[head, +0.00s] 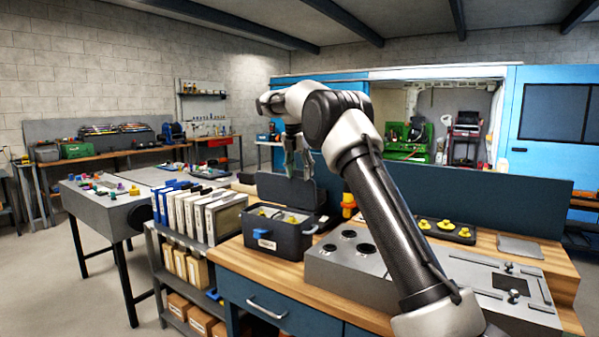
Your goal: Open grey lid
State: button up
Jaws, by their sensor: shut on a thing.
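A dark grey box (274,240) stands on the wooden bench, with yellow items inside and a pale label on its front. Its grey lid (277,190) stands raised, roughly upright, along the box's back edge. The inside of the box shows from above. My gripper (299,171) is at the lid's upper edge, pointing down, with its fingers shut on the lid. The exact contact is small and partly hidden by my arm.
White and blue binders (196,212) stand left of the box. A grey block with round holes (352,262) is to its right, below my arm. A dark tray with yellow parts (446,230) lies farther right. A blue panel (475,195) runs behind the bench.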

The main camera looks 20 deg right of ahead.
jog(key=shift+r, duration=0.15)
dwell(0.5)
jog(key=o, duration=1.5)
jog(key=shift+c, duration=0.2)
notch_tip(320, 180, up, 7)
jog(key=s+a, duration=0.1)
